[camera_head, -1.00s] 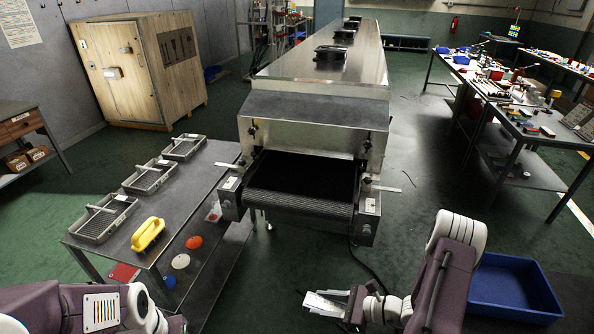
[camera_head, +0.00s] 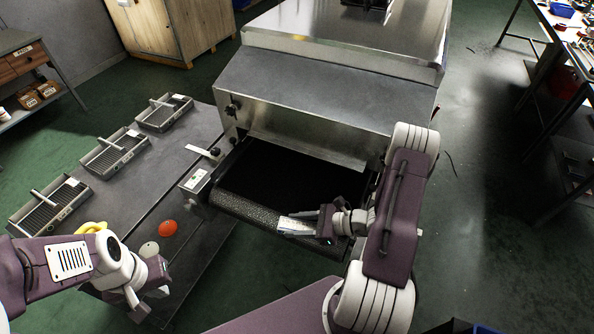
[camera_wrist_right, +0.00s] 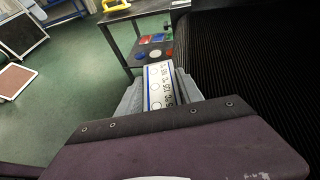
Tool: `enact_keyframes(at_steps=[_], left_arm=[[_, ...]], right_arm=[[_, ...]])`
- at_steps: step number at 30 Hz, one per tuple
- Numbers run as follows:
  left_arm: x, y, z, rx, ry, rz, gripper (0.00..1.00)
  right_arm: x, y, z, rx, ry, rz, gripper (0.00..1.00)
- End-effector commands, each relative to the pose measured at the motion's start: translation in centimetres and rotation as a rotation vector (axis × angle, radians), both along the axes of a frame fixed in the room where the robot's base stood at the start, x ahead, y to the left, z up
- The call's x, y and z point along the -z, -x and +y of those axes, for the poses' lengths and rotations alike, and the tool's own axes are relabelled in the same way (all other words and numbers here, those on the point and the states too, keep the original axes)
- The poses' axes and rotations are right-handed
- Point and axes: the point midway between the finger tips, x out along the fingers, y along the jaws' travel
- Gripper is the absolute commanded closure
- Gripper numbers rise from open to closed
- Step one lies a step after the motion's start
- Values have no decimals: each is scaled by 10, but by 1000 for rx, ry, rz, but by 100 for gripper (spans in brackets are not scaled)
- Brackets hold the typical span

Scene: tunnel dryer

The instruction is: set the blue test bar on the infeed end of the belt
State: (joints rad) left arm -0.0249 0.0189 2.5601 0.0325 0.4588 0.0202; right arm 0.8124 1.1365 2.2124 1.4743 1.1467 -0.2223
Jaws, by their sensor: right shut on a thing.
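The black belt (camera_head: 285,175) comes out of the metal dryer, and its near infeed end is a grey roller edge (camera_head: 240,205). My right gripper (camera_head: 300,226) is over this near end, toward its right side. It is shut on a bar (camera_wrist_right: 160,88) with a white printed face and blue edging, which I take as the blue test bar. In the right wrist view the ribbed belt (camera_wrist_right: 250,70) lies to the right of the bar. I cannot tell whether the bar touches the belt. My left gripper (camera_head: 145,298) is low at the left, away from the belt; its jaws are unclear.
A side table (camera_head: 190,175) stands left of the belt with three wire trays, one of them here (camera_head: 165,112). A yellow handle (camera_head: 90,227) is partly hidden by my left arm. An orange disc (camera_head: 168,228) lies nearby. The dryer hood (camera_head: 315,95) rises behind the belt.

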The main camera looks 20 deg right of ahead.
Motion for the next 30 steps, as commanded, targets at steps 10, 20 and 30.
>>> enact_keyframes(at_steps=[10,20,30], left_arm=[[50,0,0,0,0,0,100],[58,0,0,0,0,0,100],[65,0,0,0,0,0,100]], right_arm=[[-56,-79,-73,182,21,-6,100],[-76,-95,-87,240,-5,2,100],[-27,-95,-87,238,-2,-1,100]])
